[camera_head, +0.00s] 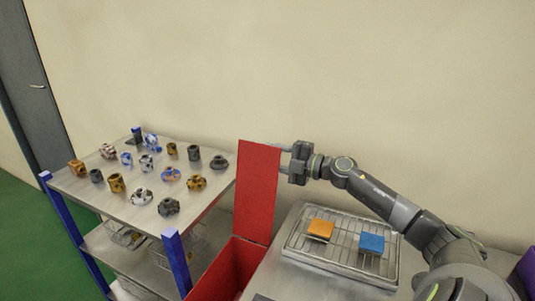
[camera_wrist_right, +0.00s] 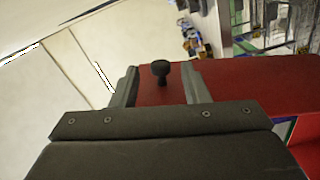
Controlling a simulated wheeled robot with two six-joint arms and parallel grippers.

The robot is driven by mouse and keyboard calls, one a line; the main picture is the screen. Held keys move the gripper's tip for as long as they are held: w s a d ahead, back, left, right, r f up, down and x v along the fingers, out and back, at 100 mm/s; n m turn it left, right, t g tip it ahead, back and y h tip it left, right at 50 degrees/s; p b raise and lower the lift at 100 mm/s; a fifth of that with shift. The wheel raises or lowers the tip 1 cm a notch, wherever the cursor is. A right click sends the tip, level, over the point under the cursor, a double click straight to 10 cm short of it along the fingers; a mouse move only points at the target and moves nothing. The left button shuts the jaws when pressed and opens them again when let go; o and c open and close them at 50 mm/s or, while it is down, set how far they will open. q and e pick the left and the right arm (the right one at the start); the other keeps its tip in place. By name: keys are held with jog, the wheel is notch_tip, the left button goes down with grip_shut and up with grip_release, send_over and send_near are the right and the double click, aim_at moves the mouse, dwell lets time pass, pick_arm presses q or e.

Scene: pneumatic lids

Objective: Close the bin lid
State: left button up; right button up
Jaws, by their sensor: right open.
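The red bin (camera_head: 229,268) stands low at the centre, its top open. Its red lid (camera_head: 258,190) stands upright above the bin's back edge. My right gripper (camera_head: 283,149) is at the lid's upper right, its fingers pointing left toward the lid. In the right wrist view, my right gripper (camera_wrist_right: 158,86) is open, with a black knob (camera_wrist_right: 160,70) on the red lid (camera_wrist_right: 245,88) showing between its fingers. I cannot tell whether the fingers touch the lid. My left gripper is not in view.
A shelf cart with blue posts (camera_head: 177,262) stands left of the bin, with several metal parts on its top (camera_head: 108,187). Right of the bin, a wire rack tray (camera_head: 340,262) holds an orange block (camera_head: 320,229) and a blue block (camera_head: 371,243). A wall is behind.

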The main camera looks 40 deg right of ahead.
jog(key=shift+x, duration=1)
grip_shut()
